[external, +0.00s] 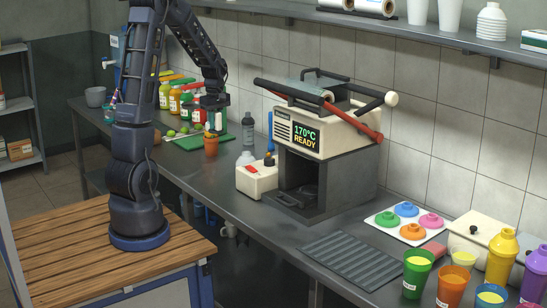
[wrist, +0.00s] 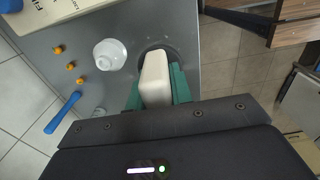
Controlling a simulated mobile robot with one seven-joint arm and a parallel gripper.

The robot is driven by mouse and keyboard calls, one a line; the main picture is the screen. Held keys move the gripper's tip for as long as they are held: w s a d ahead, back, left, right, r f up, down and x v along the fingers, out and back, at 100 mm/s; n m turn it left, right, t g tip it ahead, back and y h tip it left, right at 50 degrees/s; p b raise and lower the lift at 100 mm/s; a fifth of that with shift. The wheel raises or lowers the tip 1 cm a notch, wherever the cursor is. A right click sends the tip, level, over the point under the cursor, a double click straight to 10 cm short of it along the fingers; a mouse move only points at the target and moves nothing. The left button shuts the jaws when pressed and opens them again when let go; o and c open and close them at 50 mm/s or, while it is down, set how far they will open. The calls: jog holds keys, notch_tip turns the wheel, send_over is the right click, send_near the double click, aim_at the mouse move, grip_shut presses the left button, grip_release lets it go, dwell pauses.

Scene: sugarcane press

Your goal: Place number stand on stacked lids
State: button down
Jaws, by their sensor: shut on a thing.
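My gripper (wrist: 158,90) is shut on a white, rounded block, likely the number stand (wrist: 156,78), between its green fingers in the wrist view. The face of the block with any number is not visible. In the external view my gripper (external: 214,122) is over the back part of the steel counter, above a small orange pot (external: 211,146); the held block is too small to make out clearly there. Four-colour lids lie on a white board (external: 384,226), including a blue lid (external: 406,209) and a green lid (external: 388,219). I cannot tell which lids are stacked.
Sauce bottles (external: 175,99) and a green board (external: 197,141) are near the arm. Coloured cups (external: 418,272) crowd the right end.

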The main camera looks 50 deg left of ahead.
notch_tip(320, 180, up, 7)
send_over(246, 152)
jog(key=f, duration=2)
jog(key=shift+d+f, duration=0.1)
jog(key=shift+d, duration=0.1)
jog(key=shift+f, duration=0.15)
jog(key=c, duration=1.3)
grip_release()
jog(key=shift+o, duration=0.2)
